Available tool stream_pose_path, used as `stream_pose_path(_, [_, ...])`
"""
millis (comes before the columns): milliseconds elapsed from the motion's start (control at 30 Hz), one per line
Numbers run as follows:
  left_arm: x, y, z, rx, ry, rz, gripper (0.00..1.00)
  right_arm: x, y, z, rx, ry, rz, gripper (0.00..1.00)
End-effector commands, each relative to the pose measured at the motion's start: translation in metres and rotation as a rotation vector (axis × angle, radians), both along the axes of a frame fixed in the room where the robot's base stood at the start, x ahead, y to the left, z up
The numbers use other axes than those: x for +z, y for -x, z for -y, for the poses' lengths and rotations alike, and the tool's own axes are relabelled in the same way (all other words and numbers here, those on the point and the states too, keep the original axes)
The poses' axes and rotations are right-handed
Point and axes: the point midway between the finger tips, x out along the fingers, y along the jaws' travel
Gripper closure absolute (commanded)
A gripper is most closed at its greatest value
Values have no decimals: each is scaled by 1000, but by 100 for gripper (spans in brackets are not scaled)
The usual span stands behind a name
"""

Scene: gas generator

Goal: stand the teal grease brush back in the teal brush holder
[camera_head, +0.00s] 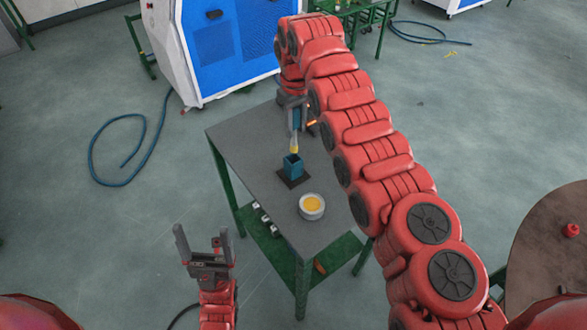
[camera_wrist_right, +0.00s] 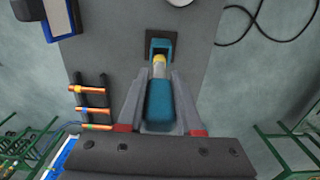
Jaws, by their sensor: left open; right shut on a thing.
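The teal brush holder (camera_head: 292,166) is an open square box on a dark base plate, standing on the grey table. The teal grease brush (camera_wrist_right: 160,100) is in my right gripper (camera_wrist_right: 160,85), which is shut on its teal handle. The brush's yellowish tip (camera_head: 294,147) points at the holder and shows just above its opening in the head view. In the right wrist view the tip overlaps the holder (camera_wrist_right: 160,46); I cannot tell whether it is inside. My left gripper (camera_head: 207,250) is open and empty, left of the table's front end.
A white bowl of yellow grease (camera_head: 312,206) stands on the table (camera_head: 245,140) in front of the holder. A rack with copper-coloured pipes (camera_wrist_right: 92,100) lies beside my right gripper. A blue and white machine (camera_head: 222,45) stands behind the table.

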Motion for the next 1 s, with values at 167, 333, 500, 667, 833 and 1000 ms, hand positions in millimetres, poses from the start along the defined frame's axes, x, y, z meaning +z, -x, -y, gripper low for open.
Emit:
stream_pose_path(167, [10,0,0,0,0,0,15,-16,2,-3,10,-2,-4,100])
stream_pose_path(333, [26,0,0,0,0,0,15,-48,3,-2,8,-1,-9,100])
stream_pose_path(500, [32,0,0,0,0,0,15,-68,2,-2,8,0,-6,100])
stream_pose_path(667, [38,0,0,0,0,0,15,-90,2,-2,9,2,-7,100])
stream_pose_path(833, [38,0,0,0,0,0,15,-101,1,-2,8,0,-3,100])
stream_pose_path(1000, [37,0,0,0,0,0,15,-101,1,-2,8,-1,-2,100])
